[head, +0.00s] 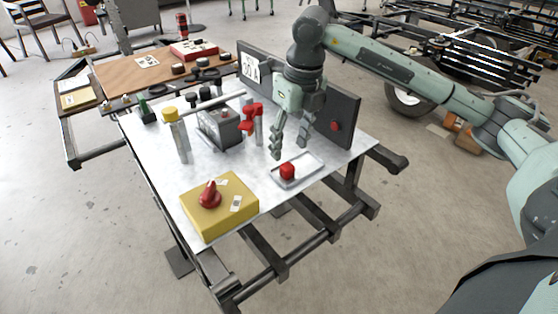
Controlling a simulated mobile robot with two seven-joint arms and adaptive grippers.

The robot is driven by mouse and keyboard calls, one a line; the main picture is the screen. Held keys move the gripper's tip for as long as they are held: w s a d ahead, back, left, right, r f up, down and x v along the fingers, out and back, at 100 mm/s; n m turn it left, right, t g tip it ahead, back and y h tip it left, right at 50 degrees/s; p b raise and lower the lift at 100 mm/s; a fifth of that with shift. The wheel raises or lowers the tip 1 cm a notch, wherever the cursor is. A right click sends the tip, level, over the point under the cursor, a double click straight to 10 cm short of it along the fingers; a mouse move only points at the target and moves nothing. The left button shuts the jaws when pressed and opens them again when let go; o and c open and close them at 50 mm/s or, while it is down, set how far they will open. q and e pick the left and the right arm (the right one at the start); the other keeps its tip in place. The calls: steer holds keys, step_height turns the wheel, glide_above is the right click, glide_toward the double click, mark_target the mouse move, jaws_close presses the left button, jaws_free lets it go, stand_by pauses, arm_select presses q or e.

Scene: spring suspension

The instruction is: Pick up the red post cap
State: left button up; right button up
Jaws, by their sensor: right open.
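The red post cap (287,171) sits on a small pale tray (307,170) near the right front part of the metal table top. My right gripper (289,154) is open and points down just above and behind the cap, with its fingers apart. I see no contact between the fingers and the cap, though the exact gap is hard to judge. My left gripper is not in this view.
A yellow box with a red knob (222,207) stands at the front edge. A grey battery (217,124), a post with a yellow cap (176,132) and a red clamp (249,118) stand left of the gripper. A dark upright panel (344,120) rises behind it.

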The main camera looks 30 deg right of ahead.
mark_target(288, 166)
steer(key=shift+h, duration=0.3)
steer(key=f, duration=0.3)
steer(key=w+f, duration=0.1)
steer(key=shift+d+f, duration=0.3)
steer(key=shift+d, duration=0.05)
steer(key=shift+w+f+p, duration=0.15)
steer(key=shift+f, duration=0.55)
steer(key=shift+w+f+p, duration=0.15)
steer(key=shift+f, duration=0.5)
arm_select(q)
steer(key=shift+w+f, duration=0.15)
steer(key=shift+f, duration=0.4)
arm_select(e)
steer(key=shift+c, duration=0.5)
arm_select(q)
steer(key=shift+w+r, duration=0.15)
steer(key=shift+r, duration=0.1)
arm_select(e)
steer(key=c, duration=0.8)
